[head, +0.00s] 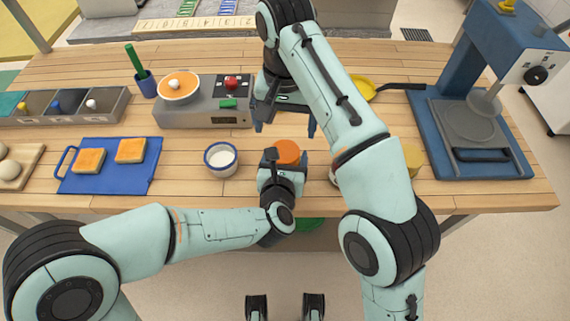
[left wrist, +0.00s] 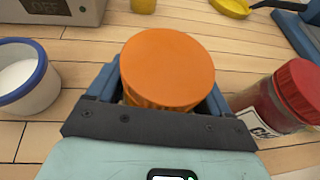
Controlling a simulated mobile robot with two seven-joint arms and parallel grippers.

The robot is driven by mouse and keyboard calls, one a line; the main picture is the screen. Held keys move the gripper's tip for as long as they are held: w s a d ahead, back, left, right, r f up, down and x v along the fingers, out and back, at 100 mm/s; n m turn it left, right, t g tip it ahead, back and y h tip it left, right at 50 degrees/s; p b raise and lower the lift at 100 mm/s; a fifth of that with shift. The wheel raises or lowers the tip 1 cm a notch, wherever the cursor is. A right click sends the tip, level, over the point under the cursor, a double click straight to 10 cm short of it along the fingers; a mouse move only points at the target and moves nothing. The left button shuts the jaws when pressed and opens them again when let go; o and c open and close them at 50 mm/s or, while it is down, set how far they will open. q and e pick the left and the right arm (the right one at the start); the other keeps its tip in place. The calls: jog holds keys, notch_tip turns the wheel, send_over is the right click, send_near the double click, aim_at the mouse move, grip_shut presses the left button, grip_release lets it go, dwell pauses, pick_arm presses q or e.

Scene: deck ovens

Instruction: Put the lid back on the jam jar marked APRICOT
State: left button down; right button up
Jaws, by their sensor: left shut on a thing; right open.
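My left gripper (head: 284,160) is shut on an orange round-topped thing (head: 288,151) near the table's front edge. In the left wrist view this orange top (left wrist: 168,68) is flat with a ridged side, like a lid, between the fingers of my left gripper (left wrist: 160,100). What is below it is hidden, so I cannot tell whether a jar is under it. No APRICOT marking is readable. My right gripper (head: 285,125) is open above the table, behind the orange top.
A white cup with blue rim (head: 221,159) stands left of my left gripper. A blue board (head: 75,181) with toast lies farther left. A grey device (head: 205,112) is behind. A yellow pan (head: 366,89) and blue press (head: 455,100) are right. My right arm hides part of the table.

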pick_arm(q)
grip_release()
jog(key=v, duration=1.3)
jog(key=shift+s+a, duration=0.1)
jog(key=shift+s, duration=0.1)
